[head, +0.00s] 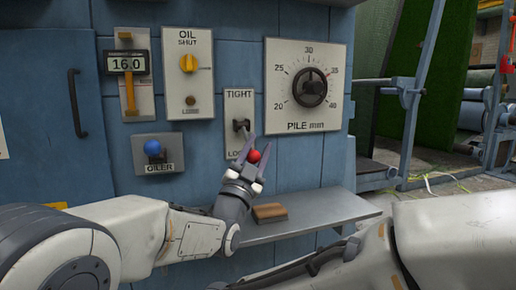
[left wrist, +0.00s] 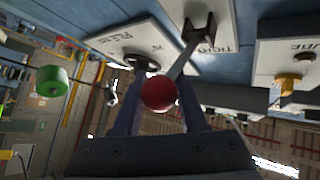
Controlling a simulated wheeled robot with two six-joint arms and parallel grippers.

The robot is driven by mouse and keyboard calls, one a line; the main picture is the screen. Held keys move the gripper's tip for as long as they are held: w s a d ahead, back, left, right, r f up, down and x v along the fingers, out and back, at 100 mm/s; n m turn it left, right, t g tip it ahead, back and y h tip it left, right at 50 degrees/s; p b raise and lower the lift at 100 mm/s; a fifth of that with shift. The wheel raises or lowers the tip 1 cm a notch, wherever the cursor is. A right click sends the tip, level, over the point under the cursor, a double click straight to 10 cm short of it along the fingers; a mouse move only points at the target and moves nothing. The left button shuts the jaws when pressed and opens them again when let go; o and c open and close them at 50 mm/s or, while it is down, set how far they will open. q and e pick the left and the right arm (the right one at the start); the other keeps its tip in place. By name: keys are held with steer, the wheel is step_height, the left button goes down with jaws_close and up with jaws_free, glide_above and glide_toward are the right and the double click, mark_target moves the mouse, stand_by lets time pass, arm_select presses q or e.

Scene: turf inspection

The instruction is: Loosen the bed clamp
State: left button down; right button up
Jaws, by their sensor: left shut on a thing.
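The clamp plate (head: 232,106) on the blue panel reads TIGHT at its top and has a partly hidden word starting "LO" at its bottom. A lever comes out of a dark pivot (head: 241,125) on it and ends in a red ball knob (head: 254,156). The lever stands out toward me and slants down. My left gripper (head: 257,152) has its fingers on either side of the knob and is shut on it. In the left wrist view the knob (left wrist: 158,93) sits between the fingertips, with the grey lever (left wrist: 184,58) running to the plate. My right gripper is not seen.
A pile dial (head: 309,88) is right of the plate. The oil shut plate (head: 189,63), a gauge reading 16.0 (head: 127,62) and the blue oiler knob (head: 153,148) are left. A brown block (head: 269,212) lies on the grey shelf (head: 328,213) below the lever.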

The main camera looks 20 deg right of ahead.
mark_target(253, 163)
arm_select(q)
steer(key=shift+w+d+f, duration=0.1)
steer(key=shift+d+f, duration=0.05)
steer(key=shift+f, duration=0.4)
steer(key=shift+c, duration=2.3)
jaws_free()
steer(key=shift+r, duration=0.25)
steer(key=shift+a, duration=0.3)
steer(key=p+v, duration=0.2)
steer(key=v, duration=0.5)
steer(key=shift+s, duration=0.25)
